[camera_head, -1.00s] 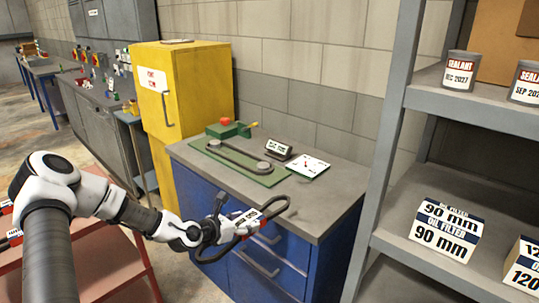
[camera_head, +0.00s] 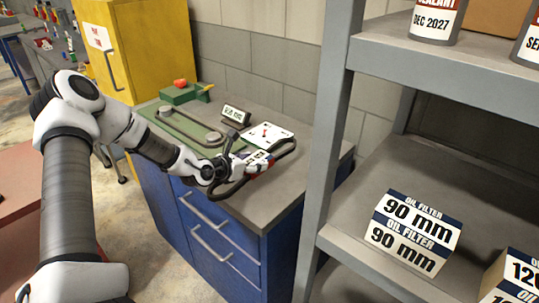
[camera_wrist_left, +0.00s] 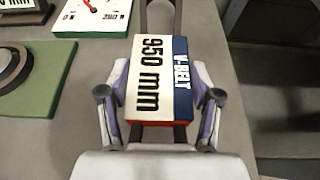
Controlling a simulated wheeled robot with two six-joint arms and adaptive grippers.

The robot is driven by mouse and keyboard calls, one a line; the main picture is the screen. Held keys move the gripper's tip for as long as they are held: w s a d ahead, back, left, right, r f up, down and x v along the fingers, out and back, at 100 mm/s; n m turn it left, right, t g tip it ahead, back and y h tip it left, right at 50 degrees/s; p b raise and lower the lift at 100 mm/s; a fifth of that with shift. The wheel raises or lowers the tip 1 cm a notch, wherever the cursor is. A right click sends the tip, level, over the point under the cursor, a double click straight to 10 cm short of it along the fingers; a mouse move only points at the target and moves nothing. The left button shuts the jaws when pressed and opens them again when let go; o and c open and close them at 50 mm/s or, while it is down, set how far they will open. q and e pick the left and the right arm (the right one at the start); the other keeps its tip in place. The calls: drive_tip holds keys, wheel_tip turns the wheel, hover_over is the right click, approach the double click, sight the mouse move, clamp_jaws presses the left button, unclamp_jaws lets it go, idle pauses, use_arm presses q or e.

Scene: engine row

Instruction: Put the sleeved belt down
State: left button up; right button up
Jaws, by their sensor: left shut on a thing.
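The sleeved belt is a black loop (camera_head: 284,150) with a white, blue and red card sleeve (camera_head: 257,159). In the left wrist view the sleeve (camera_wrist_left: 158,80) reads "950 mm V-BELT". My left gripper (camera_head: 240,167) is shut on the sleeve, with a finger on each side of it in the left wrist view (camera_wrist_left: 160,102). The belt is over the front right part of the grey cabinet top (camera_head: 270,199); I cannot tell whether it touches. Part of the loop is hidden behind the gripper. My right gripper is not in view.
A green board with a belt on pulleys (camera_head: 186,129), a small sign (camera_head: 236,115) and a white dial card (camera_head: 267,134) occupy the back of the top. A grey shelf post (camera_head: 334,130) stands close on the right, with oil filter boxes (camera_head: 416,232).

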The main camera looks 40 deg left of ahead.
sight(283, 152)
use_arm(q)
drive_tip(key=w+d, duration=0.1)
drive_tip(key=w, duration=0.3)
drive_tip(key=w+d+f, duration=0.1)
drive_tip(key=w, duration=0.2)
drive_tip(key=w+d, duration=0.1)
drive_tip(key=w, duration=0.3)
drive_tip(key=shift+w+f+p, duration=0.3)
drive_tip(key=shift+w, duration=0.05)
drive_tip(key=shift+d+f, duration=0.1)
drive_tip(key=shift+f, duration=0.1)
wheel_tip(283, 152, down, 2)
drive_tip(key=shift+s+f+p, duration=0.1)
drive_tip(key=shift+f+p, duration=0.1)
drive_tip(key=shift+p, duration=0.45)
drive_tip(key=shift+w+f, duration=0.25)
drive_tip(key=shift+f, duration=0.2)
drive_tip(key=shift+s+f+b, duration=0.1)
drive_tip(key=shift+s+b, duration=0.05)
drive_tip(key=shift+b, duration=0.3)
drive_tip(key=o, duration=1.3)
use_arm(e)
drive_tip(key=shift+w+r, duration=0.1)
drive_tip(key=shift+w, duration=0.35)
